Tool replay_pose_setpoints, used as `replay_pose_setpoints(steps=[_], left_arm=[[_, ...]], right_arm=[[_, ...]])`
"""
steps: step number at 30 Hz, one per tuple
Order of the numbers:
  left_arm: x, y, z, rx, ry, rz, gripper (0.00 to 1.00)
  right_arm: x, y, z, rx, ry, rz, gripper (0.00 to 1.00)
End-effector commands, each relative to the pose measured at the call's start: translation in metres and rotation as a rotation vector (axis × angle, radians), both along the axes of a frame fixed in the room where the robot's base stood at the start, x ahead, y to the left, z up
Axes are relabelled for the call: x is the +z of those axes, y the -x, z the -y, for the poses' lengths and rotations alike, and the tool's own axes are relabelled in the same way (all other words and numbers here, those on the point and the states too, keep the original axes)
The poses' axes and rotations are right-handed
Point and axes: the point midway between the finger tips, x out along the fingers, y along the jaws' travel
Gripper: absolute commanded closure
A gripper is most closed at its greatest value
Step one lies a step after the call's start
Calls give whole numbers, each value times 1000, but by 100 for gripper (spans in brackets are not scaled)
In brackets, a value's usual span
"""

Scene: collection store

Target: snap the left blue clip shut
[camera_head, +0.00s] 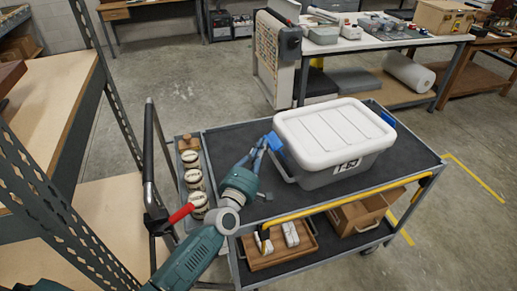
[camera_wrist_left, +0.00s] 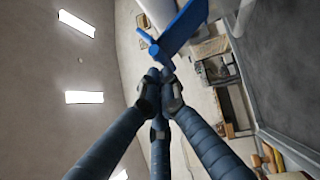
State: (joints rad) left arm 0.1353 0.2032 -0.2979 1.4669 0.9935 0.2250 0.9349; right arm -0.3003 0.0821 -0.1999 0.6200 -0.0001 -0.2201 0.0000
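A grey box (camera_head: 325,180) with a white lid (camera_head: 335,132) stands on the cart's top shelf. The left blue clip (camera_head: 276,143) is at the lid's left edge and appears to stick out from it. It shows in the left wrist view as a blue plate with a thin rod (camera_wrist_left: 180,32). The right blue clip (camera_head: 388,118) is at the lid's right end. My left gripper (camera_head: 263,141) is beside the left clip. In the left wrist view its fingers (camera_wrist_left: 160,75) are drawn together, nothing visible between them, just short of the clip; contact cannot be told. My right gripper is not in view.
The cart (camera_head: 228,137) has a yellow-edged front and a lower shelf with a wooden tray (camera_head: 268,258) and a cardboard box (camera_head: 358,214). Several round tins stand in a side tray (camera_head: 183,198) at its left. Metal shelving (camera_head: 50,110) stands left. A loaded table (camera_head: 440,38) is behind.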

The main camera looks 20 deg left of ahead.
Motion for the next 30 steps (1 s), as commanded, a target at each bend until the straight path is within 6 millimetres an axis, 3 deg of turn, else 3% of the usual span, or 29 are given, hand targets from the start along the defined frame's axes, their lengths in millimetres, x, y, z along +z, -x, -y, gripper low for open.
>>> replay_pose_setpoints(steps=[12,30], left_arm=[[24,-17,21,1,3,0,100],[29,-23,29,0,-1,-1,100]], right_arm=[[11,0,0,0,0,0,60],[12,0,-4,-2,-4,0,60]])
